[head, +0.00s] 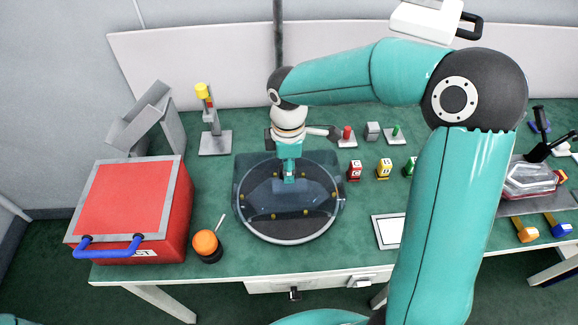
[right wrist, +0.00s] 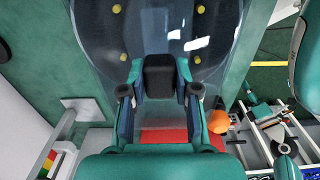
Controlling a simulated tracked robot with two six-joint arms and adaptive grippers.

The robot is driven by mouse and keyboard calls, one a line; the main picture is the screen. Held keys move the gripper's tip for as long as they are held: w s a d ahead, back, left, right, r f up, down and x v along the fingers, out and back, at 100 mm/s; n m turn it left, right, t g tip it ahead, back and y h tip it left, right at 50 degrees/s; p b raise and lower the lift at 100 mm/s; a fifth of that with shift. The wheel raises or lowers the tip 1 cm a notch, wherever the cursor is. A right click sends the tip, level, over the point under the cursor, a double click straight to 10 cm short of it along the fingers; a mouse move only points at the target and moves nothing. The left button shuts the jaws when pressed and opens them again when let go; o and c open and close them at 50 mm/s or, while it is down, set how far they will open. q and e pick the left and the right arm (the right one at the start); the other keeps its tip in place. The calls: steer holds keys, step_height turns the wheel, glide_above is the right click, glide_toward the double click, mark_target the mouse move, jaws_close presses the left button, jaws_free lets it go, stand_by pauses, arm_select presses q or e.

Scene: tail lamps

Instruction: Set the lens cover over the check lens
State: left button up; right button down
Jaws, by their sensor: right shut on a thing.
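The lens cover (head: 258,182) is a clear, bluish shell with several yellow dots. It lies over a dark round piece with a pale rim (head: 290,241), which looks like the check lens. Whether the cover is seated on it or slightly above it, I cannot tell. My right gripper (head: 289,177) reaches down onto the cover's middle. In the right wrist view my right gripper (right wrist: 158,74) is shut on a dark block, the cover's grip, with the clear cover (right wrist: 145,25) beyond it. My left gripper is not in view.
An orange knob (head: 205,243) on a dark base is beside the cover. A small stand (head: 215,142) is behind. Several small coloured blocks (head: 384,170) and a white-faced plate (head: 389,231) lie right.

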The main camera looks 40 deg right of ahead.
steer(key=shift+f, duration=0.25)
stand_by(0.5)
steer(key=shift+f+b, duration=0.6)
steer(key=shift+b, duration=0.05)
steer(key=shift+f, duration=0.15)
steer(key=c, duration=0.8)
jaws_free()
steer(key=shift+o, duration=0.2)
step_height(320, 180, up, 12)
steer(key=shift+r, duration=0.1)
